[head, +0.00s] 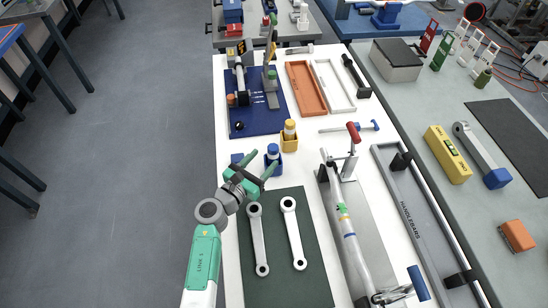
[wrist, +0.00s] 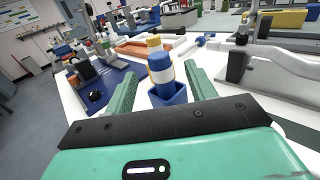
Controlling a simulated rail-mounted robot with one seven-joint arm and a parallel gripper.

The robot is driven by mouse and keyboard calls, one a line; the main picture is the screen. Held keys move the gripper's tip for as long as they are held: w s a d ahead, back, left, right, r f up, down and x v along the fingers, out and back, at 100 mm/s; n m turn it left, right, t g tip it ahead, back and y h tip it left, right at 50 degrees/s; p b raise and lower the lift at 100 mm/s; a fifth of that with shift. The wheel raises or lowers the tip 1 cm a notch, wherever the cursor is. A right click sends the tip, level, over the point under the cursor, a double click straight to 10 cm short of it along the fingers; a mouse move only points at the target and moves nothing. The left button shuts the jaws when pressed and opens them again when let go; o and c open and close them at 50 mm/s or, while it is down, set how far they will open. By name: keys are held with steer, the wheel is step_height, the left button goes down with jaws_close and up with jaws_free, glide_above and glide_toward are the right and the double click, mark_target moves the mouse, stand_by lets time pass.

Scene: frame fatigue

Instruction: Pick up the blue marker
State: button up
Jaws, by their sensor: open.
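The blue marker (head: 272,152) is a stubby blue cylinder with a white band. In the wrist view the blue marker (wrist: 161,68) stands upright in a small blue holder (wrist: 168,95). My gripper (head: 260,164) is open, with its green fingers pointing toward the marker. In the wrist view my gripper (wrist: 160,74) has one finger on each side of the marker, with gaps on both sides. Whether the marker is fully between the fingertips or just beyond them is hard to tell. The marker's far side is hidden.
A yellow marker (head: 290,127) stands in a yellow holder (head: 289,144) just behind. A blue mat (head: 258,118) with a fixture lies beyond. Two grey link arms (head: 293,235) lie on a dark green mat (head: 275,282). A clamp with a red handle (head: 353,132) stands to the right.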

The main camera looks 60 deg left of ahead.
mark_target(270, 151)
steer(key=x, duration=0.4)
steer(key=b+x, duration=0.1)
steer(key=x, duration=0.1)
steer(key=shift+a+r, duration=0.15)
steer(key=shift+r, duration=0.15)
steer(key=shift+w, duration=0.1)
steer(key=c, duration=1)
step_height(270, 151, up, 10)
steer(key=p, duration=0.5)
steer(key=shift+r, duration=0.1)
steer(key=shift+c, duration=0.2)
steer(key=shift+o, duration=0.7)
jaws_close()
